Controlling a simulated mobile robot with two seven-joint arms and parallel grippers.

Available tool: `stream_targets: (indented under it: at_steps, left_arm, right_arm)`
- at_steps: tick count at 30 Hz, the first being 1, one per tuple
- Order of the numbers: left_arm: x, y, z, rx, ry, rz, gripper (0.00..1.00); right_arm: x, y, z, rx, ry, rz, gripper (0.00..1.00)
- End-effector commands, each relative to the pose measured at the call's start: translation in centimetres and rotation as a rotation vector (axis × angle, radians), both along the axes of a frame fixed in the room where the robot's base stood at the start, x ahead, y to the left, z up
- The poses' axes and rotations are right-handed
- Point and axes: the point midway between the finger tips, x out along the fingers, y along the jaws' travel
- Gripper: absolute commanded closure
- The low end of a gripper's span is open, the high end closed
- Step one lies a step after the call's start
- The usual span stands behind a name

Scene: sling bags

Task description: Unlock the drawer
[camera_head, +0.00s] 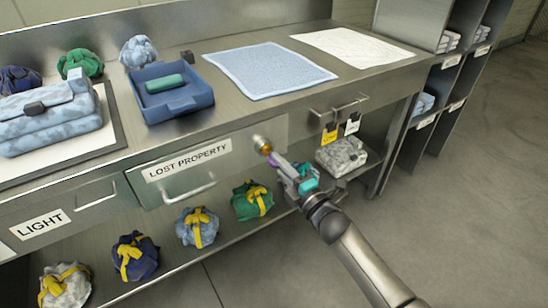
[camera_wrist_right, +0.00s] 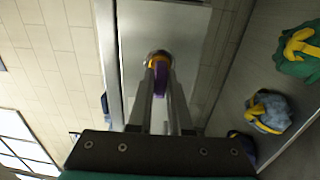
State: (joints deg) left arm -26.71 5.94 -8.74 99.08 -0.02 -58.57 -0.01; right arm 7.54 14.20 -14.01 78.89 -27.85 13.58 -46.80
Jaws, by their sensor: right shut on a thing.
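The drawer (camera_head: 222,163) labelled LOST PROPERTY is in the bench front, with a bar handle (camera_head: 190,190) and a brass lock (camera_head: 262,144) at its right end. My right gripper (camera_head: 278,161) is in front of the lock, shut on a small purple key (camera_head: 272,158). In the right wrist view, the purple key (camera_wrist_right: 160,78) is between the fingers, its far end at the brass lock (camera_wrist_right: 158,56). I cannot tell how deep the key's tip is in the lock. My left gripper is not in view.
A yellow tag (camera_head: 329,137) and a white tag (camera_head: 352,127) hang right of the lock. Several tied bundles, including a green one (camera_head: 252,201), sit on the shelf below. A blue tray (camera_head: 185,102), a blue cloth (camera_head: 268,70) and a light-blue bag (camera_head: 48,120) lie on the bench.

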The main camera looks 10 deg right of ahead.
Motion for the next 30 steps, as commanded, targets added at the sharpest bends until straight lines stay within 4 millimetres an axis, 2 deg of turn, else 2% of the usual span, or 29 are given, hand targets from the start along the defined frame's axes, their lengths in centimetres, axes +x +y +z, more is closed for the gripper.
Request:
stream_targets:
  at_steps: [3, 14, 24, 30]
  left_arm:
    - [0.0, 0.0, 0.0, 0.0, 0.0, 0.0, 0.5]
    - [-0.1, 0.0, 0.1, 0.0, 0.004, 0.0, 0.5]
    - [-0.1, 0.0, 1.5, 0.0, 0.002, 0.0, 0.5]
    - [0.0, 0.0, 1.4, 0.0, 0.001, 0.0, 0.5]
  right_arm:
    - [0.0, 0.0, 0.0, 0.0, 0.0, 0.0, 1.0]
    - [0.0, 0.0, 0.0, 0.015, 0.006, 0.001, 1.0]
    - [0.0, 0.0, 0.1, 0.287, 0.106, 0.016, 1.0]
    - [0.0, 0.0, 0.0, 0.314, 0.114, 0.018, 1.0]
